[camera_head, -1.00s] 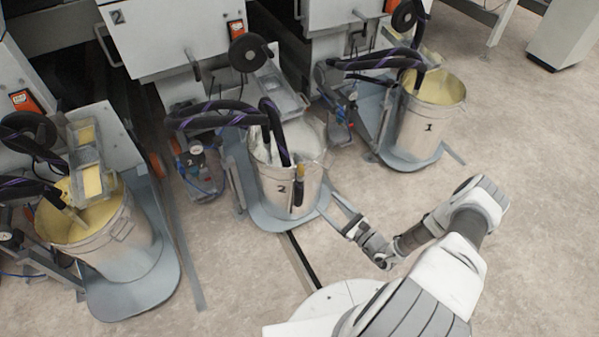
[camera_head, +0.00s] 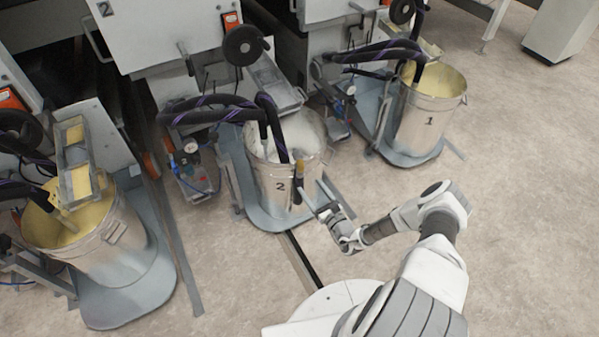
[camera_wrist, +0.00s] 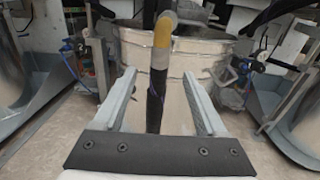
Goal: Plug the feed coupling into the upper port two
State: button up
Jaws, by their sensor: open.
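The feed coupling (camera_head: 299,180) is a dark tube with a yellow band, upright against the front of the bucket marked 2 (camera_head: 270,190). In the wrist view the feed coupling (camera_wrist: 156,95) runs down the middle, its yellow band near the top. My gripper (camera_head: 314,197) is open and points at it from the front right. In the wrist view the tube shows between the two fingers of my gripper (camera_wrist: 159,78); I cannot tell whether it is within their reach. No grip on it shows. I cannot make out the upper port two.
A bucket marked 1 (camera_head: 424,125) stands at the upper right. Another bucket with yellow contents (camera_head: 118,237) stands at the left. Dark hoses (camera_head: 215,108) arch over bucket 2. A white machine panel marked 2 (camera_head: 160,30) is behind. The floor at the right is clear.

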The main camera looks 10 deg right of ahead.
aim_at(303, 176)
jog(key=b+x, duration=0.2)
jog(key=x, duration=0.3)
jog(key=shift+w+a, duration=0.1)
jog(key=shift+w+a+r, duration=0.1)
jog(key=shift+w, duration=0.3)
grip_shut()
